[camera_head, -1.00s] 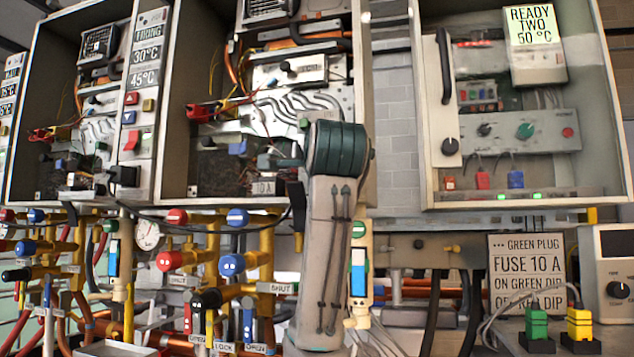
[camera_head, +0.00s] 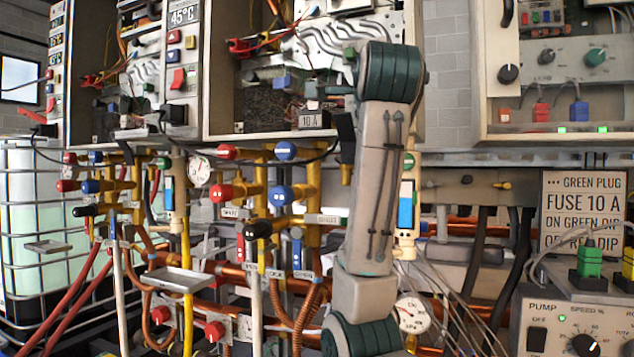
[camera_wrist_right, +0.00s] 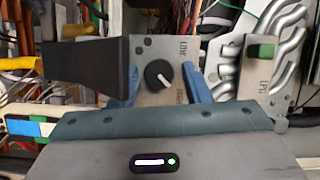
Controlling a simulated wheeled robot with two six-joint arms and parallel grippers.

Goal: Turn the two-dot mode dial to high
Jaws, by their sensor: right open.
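In the right wrist view a round black dial (camera_wrist_right: 156,75) with a white pointer sits on a grey plate marked LOW at the upper right; other lettering is too blurred to read. My left gripper is not in view.
A dark block (camera_wrist_right: 85,65) stands left of the dial in the wrist view. In the head view, valves and pipes crowd below the cabinets, with a pressure gauge (camera_head: 411,314). The right cabinet's panel holds a green dial (camera_head: 595,57). A pump box (camera_head: 570,325) stands lower right.

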